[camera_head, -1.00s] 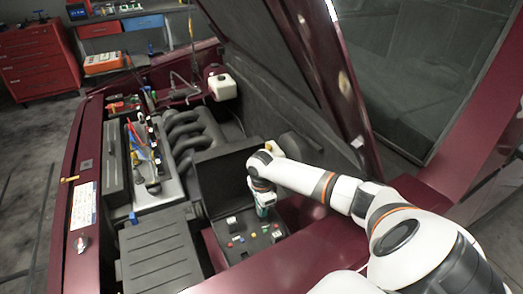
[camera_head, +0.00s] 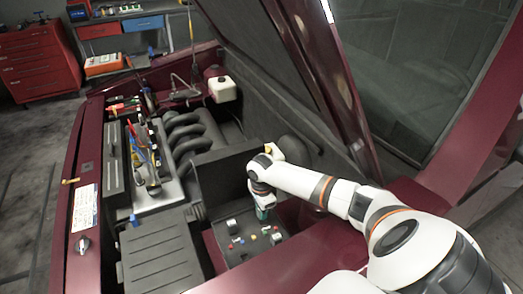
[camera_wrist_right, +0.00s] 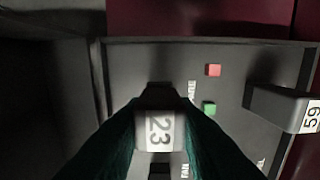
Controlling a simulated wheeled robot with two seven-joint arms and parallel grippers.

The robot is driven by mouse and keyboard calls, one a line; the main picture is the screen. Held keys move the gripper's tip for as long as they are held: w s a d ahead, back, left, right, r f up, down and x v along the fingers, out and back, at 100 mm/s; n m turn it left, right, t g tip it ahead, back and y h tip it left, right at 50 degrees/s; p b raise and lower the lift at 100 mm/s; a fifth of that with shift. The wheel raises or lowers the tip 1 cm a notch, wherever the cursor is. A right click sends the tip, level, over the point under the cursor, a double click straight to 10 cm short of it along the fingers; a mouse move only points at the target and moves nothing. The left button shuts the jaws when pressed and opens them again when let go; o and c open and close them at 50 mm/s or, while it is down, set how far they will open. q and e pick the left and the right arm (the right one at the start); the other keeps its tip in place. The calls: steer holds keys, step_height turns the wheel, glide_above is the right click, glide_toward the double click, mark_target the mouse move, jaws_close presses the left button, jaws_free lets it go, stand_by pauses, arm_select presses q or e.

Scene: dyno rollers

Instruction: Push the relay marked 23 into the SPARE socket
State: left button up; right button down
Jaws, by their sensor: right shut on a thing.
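The relay marked 23 (camera_wrist_right: 160,130) is light-topped and sits between the two teal fingers of my right gripper (camera_wrist_right: 160,138) in the right wrist view. The gripper is shut on it. My left gripper is not in view.
A relay marked 59 (camera_wrist_right: 282,106) stands to the right in the wrist view. A red fuse (camera_wrist_right: 213,70) and a green fuse (camera_wrist_right: 209,108) lie between it and the held relay. The box's raised black lid (camera_head: 222,182) and the maroon car body (camera_head: 335,238) border the space.

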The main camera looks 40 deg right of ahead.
steer(key=shift+f+p, duration=0.1)
steer(key=shift+p, duration=0.35)
steer(key=shift+f, duration=0.45)
steer(key=c, duration=1.1)
jaws_free()
steer(key=shift+r, duration=0.1)
step_height(320, 180, up, 12)
